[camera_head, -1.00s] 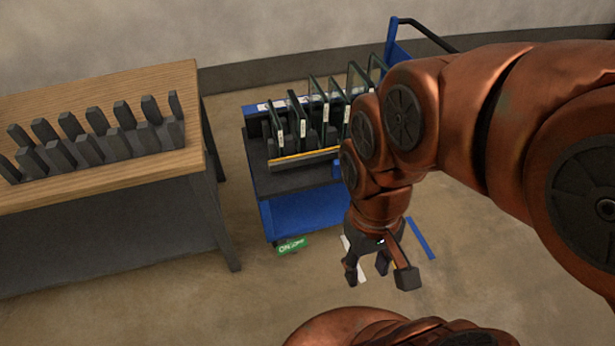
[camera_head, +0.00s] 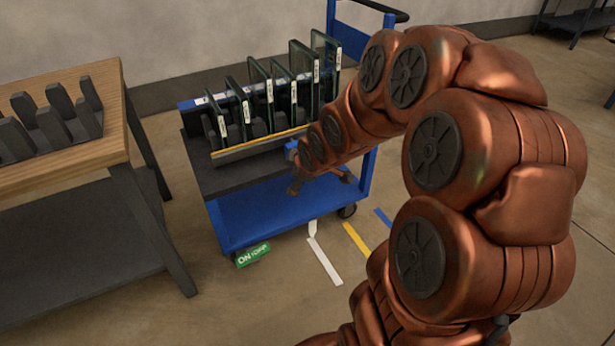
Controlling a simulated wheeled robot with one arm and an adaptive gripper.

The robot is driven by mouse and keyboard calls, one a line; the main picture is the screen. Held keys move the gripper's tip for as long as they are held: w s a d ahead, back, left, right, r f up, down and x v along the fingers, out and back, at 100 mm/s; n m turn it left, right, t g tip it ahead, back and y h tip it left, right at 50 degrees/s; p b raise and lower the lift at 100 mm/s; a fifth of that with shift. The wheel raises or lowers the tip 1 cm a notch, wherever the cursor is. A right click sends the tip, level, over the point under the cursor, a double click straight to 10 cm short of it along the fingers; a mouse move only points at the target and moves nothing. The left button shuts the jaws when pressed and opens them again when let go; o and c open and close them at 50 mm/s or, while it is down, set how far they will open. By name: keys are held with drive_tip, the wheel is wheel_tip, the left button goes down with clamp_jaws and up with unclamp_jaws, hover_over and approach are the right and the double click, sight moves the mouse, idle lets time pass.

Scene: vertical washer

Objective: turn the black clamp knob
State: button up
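The black clamp knob cannot be made out. A small blue bracket (camera_head: 291,151) shows at the right end of the yellow-edged bar (camera_head: 258,144) on the blue cart (camera_head: 270,215), and my arm covers the area beside it. My gripper (camera_head: 320,181) is at the front right of the cart, just right of and below the blue bracket. Its small dark fingers look spread apart, with nothing visible between them. Whether it touches the cart or bracket cannot be told.
Several upright glass panels (camera_head: 262,90) stand in the cart's rack, close behind my arm. A wooden table (camera_head: 112,125) with dark slotted racks (camera_head: 52,120) stands at the left. Open floor with white, yellow and blue marks (camera_head: 325,262) lies in front of the cart.

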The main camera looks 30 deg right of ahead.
drive_tip(key=w+d+f+n+t+b, duration=0.3)
drive_tip(key=w+d+f+t+b, duration=0.2)
drive_tip(key=d+f+b, duration=0.3)
drive_tip(key=w+d+f+n+t+b, duration=0.3)
drive_tip(key=w+d+f+t+b, duration=0.3)
drive_tip(key=b, duration=0.5)
drive_tip(key=shift+g+h, duration=0.3)
drive_tip(key=shift+h, duration=0.1)
drive_tip(key=shift+w+d+f+b, duration=0.1)
drive_tip(key=shift+w+f+b, duration=0.15)
drive_tip(key=shift+w, duration=0.85)
drive_tip(key=shift+w+d+f+b, duration=0.1)
drive_tip(key=shift+w+f+b, duration=0.15)
drive_tip(key=shift+w, duration=0.9)
drive_tip(key=shift+w+d+f+b, duration=0.15)
drive_tip(key=shift+w+b, duration=0.2)
drive_tip(key=shift+w, duration=0.75)
drive_tip(key=shift+a, duration=0.1)
drive_tip(key=c, duration=1.1)
drive_tip(key=shift+c, duration=0.2)
drive_tip(key=shift+r, duration=0.1)
